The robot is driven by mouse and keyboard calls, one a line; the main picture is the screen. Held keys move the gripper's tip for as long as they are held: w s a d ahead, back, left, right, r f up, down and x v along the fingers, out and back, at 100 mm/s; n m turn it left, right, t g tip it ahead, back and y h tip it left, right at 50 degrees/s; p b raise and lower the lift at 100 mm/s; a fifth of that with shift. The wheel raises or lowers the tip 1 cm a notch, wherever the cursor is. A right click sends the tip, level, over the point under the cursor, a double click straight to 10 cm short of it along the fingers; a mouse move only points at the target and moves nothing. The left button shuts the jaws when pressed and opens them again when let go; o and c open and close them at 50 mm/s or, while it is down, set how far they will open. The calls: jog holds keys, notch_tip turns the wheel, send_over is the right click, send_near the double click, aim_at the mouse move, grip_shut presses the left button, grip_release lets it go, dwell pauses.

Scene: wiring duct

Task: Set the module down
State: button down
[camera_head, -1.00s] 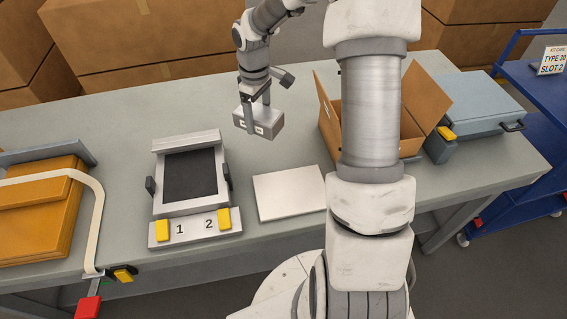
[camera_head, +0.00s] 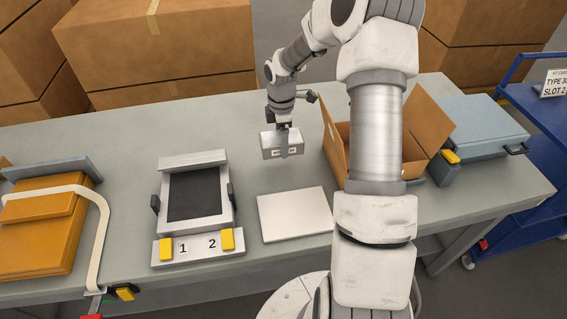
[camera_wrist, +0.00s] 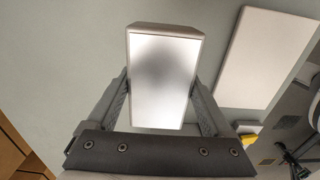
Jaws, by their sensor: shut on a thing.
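The module is a light grey block (camera_head: 271,146) held in my gripper (camera_head: 285,152), above the table between the fixture and the open carton. In the wrist view the module's pale top face (camera_wrist: 160,78) sits between both fingers of my gripper (camera_wrist: 160,95), which is shut on it. A gap between the module and the table cannot be judged exactly. A white flat plate (camera_head: 295,214) lies on the table in front of the module, and it also shows at the upper right of the wrist view (camera_wrist: 262,55).
A fixture with a dark recess (camera_head: 194,193) and yellow blocks marked 1 and 2 stands left of the plate. An open carton (camera_head: 338,150) is close on the right. An orange case (camera_head: 40,235) lies far left. A blue cart (camera_head: 540,140) carries a card reading TYPE 30, SLOT 2.

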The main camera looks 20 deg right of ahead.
aim_at(282, 163)
jog(key=shift+f, duration=2.85)
jog(key=shift+f, duration=0.15)
grip_release()
notch_tip(282, 163, up, 12)
jog(key=shift+r, duration=0.15)
